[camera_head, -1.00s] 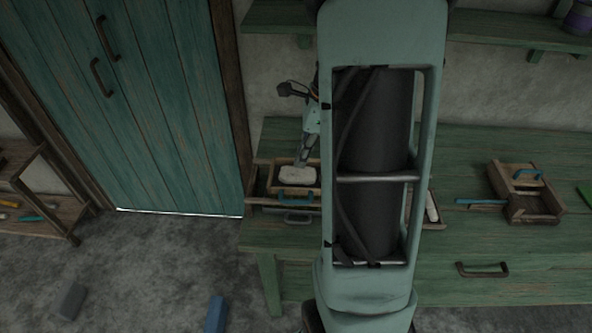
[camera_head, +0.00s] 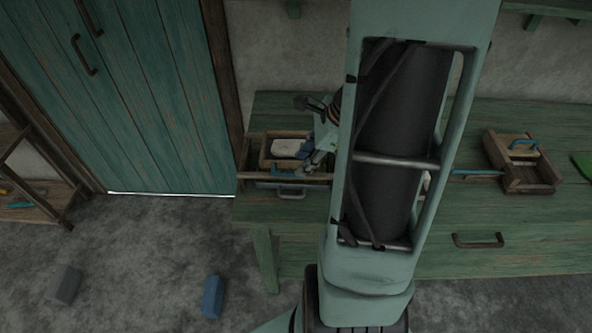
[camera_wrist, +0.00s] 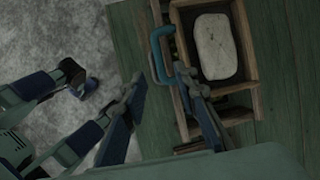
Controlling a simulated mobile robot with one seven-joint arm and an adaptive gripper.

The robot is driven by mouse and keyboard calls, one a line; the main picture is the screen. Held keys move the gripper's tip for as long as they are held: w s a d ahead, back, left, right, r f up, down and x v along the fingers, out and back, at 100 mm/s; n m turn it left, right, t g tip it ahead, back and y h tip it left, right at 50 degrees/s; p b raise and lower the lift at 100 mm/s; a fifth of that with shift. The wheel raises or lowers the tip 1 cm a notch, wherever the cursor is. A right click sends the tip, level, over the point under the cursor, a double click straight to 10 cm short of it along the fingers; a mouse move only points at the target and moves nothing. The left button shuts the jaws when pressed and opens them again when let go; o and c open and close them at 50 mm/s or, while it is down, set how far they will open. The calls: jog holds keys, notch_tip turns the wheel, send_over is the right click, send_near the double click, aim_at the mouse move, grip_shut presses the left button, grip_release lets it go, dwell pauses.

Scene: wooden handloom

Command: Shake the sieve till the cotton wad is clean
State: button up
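The sieve, a small wooden box (camera_head: 266,163), stands at the left end of the green bench. It has a blue handle at its front (camera_head: 289,168), which is large in the wrist view (camera_wrist: 159,56). The pale cotton wad (camera_head: 286,147) lies flat inside it; it also shows in the wrist view (camera_wrist: 216,46). My gripper (camera_wrist: 160,76) is open, its two fingers apart, near the handle end. One finger overlaps the box's edge in the picture; I cannot tell whether it touches. In the head view, my gripper is at the sieve's front right.
A wooden rail and a metal pull (camera_head: 292,191) are in front of the sieve. A wooden caddy with a blue handle (camera_head: 530,178) stands to the right on the bench (camera_head: 450,215). A blue block (camera_head: 212,297) and a grey block (camera_head: 63,285) lie on the floor. My arm hides the bench's middle.

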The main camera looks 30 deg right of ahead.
aim_at(293, 173)
jog(key=b+x, duration=0.1)
jog(key=x, duration=0.4)
jog(key=shift+f, duration=0.1)
grip_shut()
